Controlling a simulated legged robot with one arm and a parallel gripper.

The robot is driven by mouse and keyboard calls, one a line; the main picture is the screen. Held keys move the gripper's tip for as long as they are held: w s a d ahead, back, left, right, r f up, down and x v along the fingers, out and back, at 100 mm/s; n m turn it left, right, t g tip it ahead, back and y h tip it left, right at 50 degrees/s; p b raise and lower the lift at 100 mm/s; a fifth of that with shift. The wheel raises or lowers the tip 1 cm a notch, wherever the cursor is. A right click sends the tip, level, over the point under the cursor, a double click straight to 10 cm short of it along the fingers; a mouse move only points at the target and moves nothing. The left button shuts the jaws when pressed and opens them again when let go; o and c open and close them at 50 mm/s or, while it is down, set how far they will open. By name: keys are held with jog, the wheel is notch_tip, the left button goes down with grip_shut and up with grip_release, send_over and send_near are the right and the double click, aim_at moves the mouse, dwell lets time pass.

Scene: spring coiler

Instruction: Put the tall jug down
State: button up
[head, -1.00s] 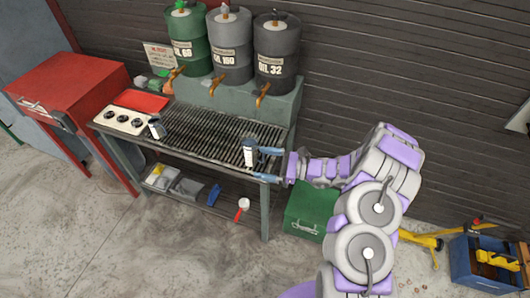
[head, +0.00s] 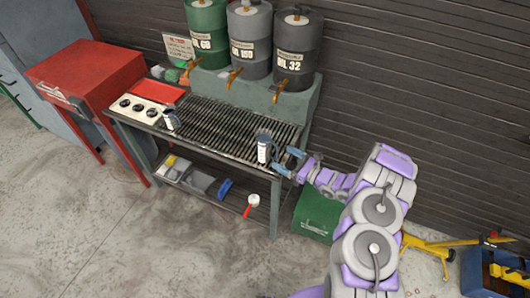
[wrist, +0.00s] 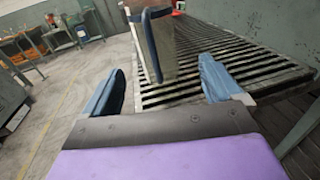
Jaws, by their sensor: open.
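The tall jug (head: 264,148) stands upright on the slatted grate of the bench (head: 222,124), near its front right end. In the wrist view the jug (wrist: 158,45) rises just ahead, its dark blue handle facing me and its top cut off by the frame. My gripper (head: 287,161) is open, just right of the jug in the head view. In the wrist view my gripper (wrist: 160,88) has its two blue fingers wide apart, with bare grate between them and the jug beyond the tips. A second, smaller jug (head: 171,121) stands on the bench's left part.
Oil drums (head: 250,42) with taps stand on a ledge behind the grate. A red cabinet (head: 85,75) is to the left, a green box (head: 318,213) below my arm. The floor in front is clear.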

aim_at(268, 150)
jog(key=x, duration=0.2)
jog(key=shift+w+a, duration=0.25)
jog(key=shift+a, duration=0.05)
jog(key=shift+s+b+x, duration=0.1)
jog(key=shift+b+x, duration=0.3)
jog(key=shift+x, duration=0.95)
jog(key=shift+s+b+x, duration=0.15)
jog(key=shift+b+x, duration=0.2)
jog(key=shift+x, duration=1)
jog(key=shift+a, duration=0.1)
jog(key=c, duration=1.3)
jog(key=shift+c, duration=0.2)
jog(key=shift+r, duration=0.15)
